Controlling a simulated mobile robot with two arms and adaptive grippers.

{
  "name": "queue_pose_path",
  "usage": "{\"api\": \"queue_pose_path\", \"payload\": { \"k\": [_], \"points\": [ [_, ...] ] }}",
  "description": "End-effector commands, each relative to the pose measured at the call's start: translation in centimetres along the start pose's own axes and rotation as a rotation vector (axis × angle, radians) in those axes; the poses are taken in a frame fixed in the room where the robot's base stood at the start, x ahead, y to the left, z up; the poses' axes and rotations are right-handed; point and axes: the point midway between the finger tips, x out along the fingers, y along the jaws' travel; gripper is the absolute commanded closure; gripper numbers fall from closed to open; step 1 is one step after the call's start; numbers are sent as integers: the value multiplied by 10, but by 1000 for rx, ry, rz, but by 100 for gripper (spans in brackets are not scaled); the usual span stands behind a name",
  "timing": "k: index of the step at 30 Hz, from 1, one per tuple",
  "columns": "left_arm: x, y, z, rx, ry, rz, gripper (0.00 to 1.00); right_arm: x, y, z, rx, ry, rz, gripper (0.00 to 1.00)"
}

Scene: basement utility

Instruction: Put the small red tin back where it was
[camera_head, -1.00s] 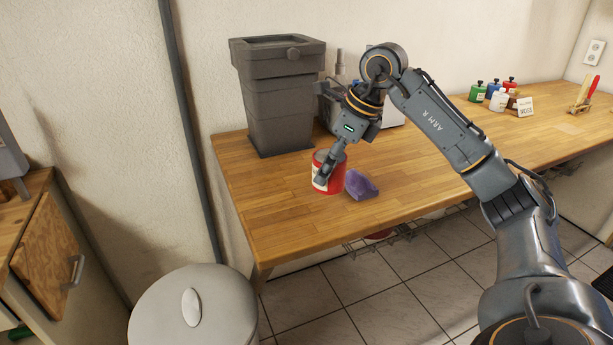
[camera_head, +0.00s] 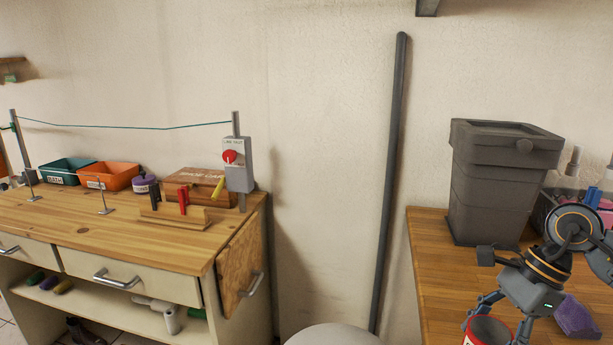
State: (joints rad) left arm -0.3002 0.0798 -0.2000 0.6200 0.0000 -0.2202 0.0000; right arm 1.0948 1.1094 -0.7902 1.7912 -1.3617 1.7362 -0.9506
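The red tin (camera_head: 487,330) is at the bottom right of the head view, its lower part cut off by the picture edge. My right gripper (camera_head: 497,322) points down over it, with its fingers on either side of the tin's rim, closed on it. The tin is in front of the workbench (camera_head: 428,270) area left of the purple block; I cannot tell whether its base touches the top. My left gripper is out of view.
A dark grey bin (camera_head: 503,185) and a purple block (camera_head: 577,318) are on the right workbench. On the left, a wooden bench (camera_head: 120,235) holds a teal tray (camera_head: 66,171), an orange tray (camera_head: 108,176), a purple-labelled jar (camera_head: 145,183), a wooden box (camera_head: 197,186) and a grey switch box (camera_head: 239,165). A round lid (camera_head: 333,336) stands between the benches.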

Motion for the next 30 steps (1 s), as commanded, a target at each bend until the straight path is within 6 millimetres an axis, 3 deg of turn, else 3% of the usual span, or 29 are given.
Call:
{"api": "queue_pose_path", "payload": {
  "k": [7, 15, 21, 30],
  "points": [
    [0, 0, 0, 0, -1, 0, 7, 65, 25, 38, -606, 3, 250, 79],
    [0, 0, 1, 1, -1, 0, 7, 117, 65, 57, -1190, 5, 493, 79],
    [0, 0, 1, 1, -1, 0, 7, 132, 80, 58, -1383, 6, 573, 79],
    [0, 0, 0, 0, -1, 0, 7, 134, 82, 58, -1409, 3, 583, 79]
  ]
}}
